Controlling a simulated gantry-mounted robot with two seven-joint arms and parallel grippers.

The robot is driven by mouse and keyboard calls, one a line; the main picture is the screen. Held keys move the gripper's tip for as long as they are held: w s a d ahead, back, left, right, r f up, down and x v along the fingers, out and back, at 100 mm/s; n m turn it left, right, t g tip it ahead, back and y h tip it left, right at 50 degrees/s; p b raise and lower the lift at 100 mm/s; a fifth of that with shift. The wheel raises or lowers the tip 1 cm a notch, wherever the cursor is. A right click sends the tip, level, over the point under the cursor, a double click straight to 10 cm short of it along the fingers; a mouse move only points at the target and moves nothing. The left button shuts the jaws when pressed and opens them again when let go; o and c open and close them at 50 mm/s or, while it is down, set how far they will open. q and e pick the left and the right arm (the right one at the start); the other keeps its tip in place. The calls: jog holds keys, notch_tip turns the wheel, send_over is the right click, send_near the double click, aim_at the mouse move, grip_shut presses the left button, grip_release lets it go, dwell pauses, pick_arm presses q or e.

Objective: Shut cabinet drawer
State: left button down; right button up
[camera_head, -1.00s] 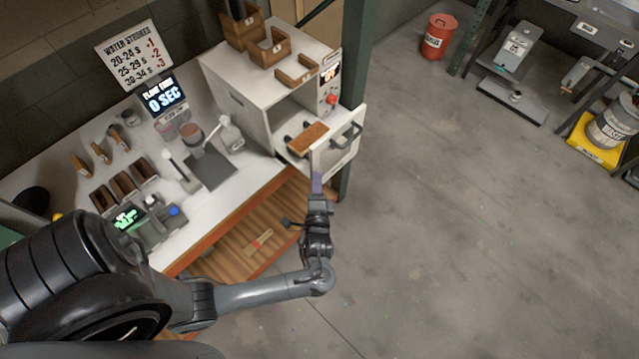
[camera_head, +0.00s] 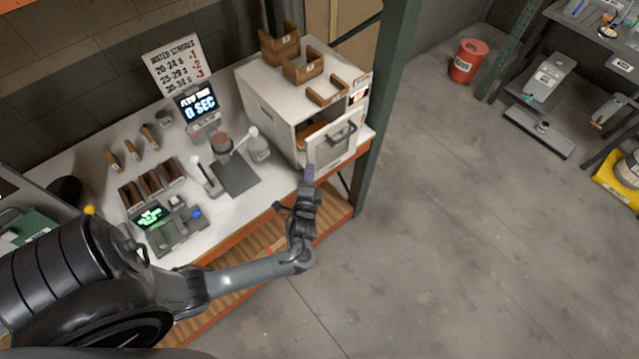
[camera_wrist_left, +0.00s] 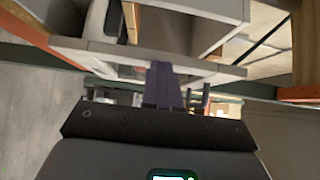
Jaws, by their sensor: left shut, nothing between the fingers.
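The white cabinet (camera_head: 285,95) stands at the right end of the workbench. Its drawer (camera_head: 331,145) is partly open, with a dark handle (camera_head: 342,133) on its front. A brown wooden piece (camera_head: 312,132) shows behind the drawer front, partly inside the cabinet. My left gripper (camera_head: 309,174) is shut and empty, its purple fingers at the lower left edge of the drawer front. In the left wrist view the fingers (camera_wrist_left: 163,85) reach the pale edge of the drawer front (camera_wrist_left: 95,52); I cannot tell whether they touch. My right gripper is out of view.
Wooden holders (camera_head: 302,67) sit on top of the cabinet. A green post (camera_head: 388,120) stands just right of it. A dispenser (camera_head: 222,150), bottle (camera_head: 259,145) and scale (camera_head: 170,228) are on the bench to the left. The floor at right is clear near the bench.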

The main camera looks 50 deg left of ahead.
pick_arm(q)
jog(key=a, duration=0.6)
jog(key=shift+a, duration=0.2)
jog(key=shift+f, duration=0.1)
jog(key=shift+p, duration=0.3)
